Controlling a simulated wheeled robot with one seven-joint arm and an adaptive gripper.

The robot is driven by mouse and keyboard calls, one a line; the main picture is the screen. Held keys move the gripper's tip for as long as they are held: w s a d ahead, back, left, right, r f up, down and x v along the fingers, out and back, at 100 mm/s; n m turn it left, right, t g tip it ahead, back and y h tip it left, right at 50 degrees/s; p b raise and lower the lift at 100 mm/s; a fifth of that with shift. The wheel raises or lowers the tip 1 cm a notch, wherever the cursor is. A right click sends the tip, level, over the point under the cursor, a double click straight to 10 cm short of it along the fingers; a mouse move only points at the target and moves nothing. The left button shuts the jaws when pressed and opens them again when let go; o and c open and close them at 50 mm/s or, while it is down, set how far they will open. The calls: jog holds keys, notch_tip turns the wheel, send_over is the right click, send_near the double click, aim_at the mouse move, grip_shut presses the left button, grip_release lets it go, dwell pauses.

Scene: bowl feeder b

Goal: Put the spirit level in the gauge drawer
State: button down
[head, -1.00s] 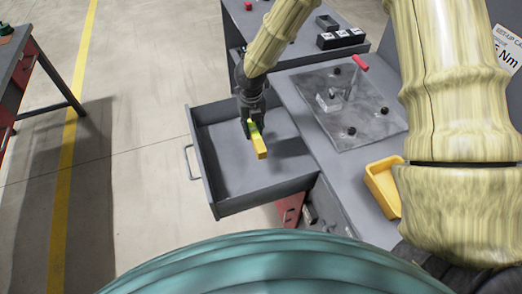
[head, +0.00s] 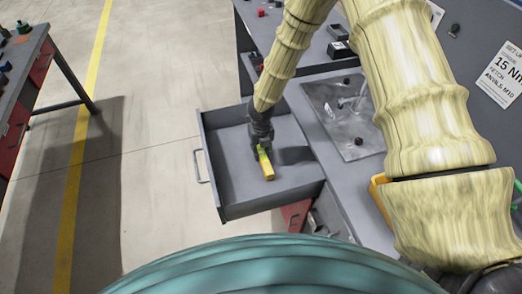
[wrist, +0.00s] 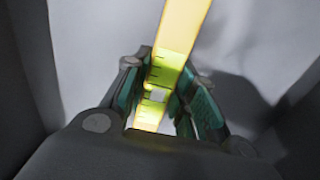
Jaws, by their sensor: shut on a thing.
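The spirit level is a yellow bar (head: 267,170) with a green-yellow vial part at the end my gripper holds. My gripper (head: 262,150) is shut on it, over the open grey drawer (head: 233,190). In the wrist view the level (wrist: 175,48) runs up between the two teal-padded fingers (wrist: 159,98), with marks on its lit vial. The level is inside the drawer's outline; whether it touches the drawer floor I cannot tell. The rest of the drawer floor looks bare.
The bench (head: 300,105) beside the drawer bears a metal plate (head: 340,115) with dark knobs. A yellow tray (head: 380,196) is partly hidden by my arm. Another table (head: 25,60) stands at the far left. Floor lies clear between.

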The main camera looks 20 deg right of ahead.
aim_at(261, 150)
jog(key=shift+f, duration=0.25)
jog(key=shift+f, duration=0.1)
jog(key=c, duration=1.2)
grip_release()
jog(key=shift+o, duration=0.2)
notch_tip(261, 150, up, 12)
jog(key=b, duration=0.2)
